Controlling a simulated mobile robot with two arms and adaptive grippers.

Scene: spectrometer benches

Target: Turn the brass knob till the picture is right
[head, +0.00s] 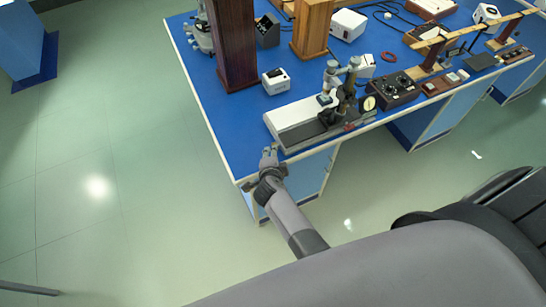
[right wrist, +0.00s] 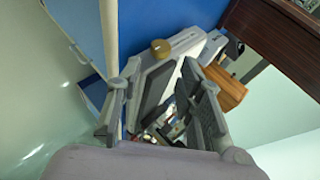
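The brass knob (right wrist: 160,48) shows in the right wrist view as a small round cap at the end of a pale grey instrument base (right wrist: 184,42). In the head view this base (head: 290,116) lies along the bench's front edge, with a dark microscope-like instrument (head: 345,92) on it. My right gripper (head: 268,156) is at the base's left end, by the bench corner. In the right wrist view my right gripper (right wrist: 162,66) has its fingers spread, with the knob just beyond the gap between the tips. It appears not to touch the knob.
The blue bench top (head: 232,130) is bare left of the base. A small white box (head: 276,81), a dark wooden column (head: 233,45) and a lighter wooden block (head: 311,27) stand behind. A black control box (head: 395,90) is to the right. Open floor lies left of the bench.

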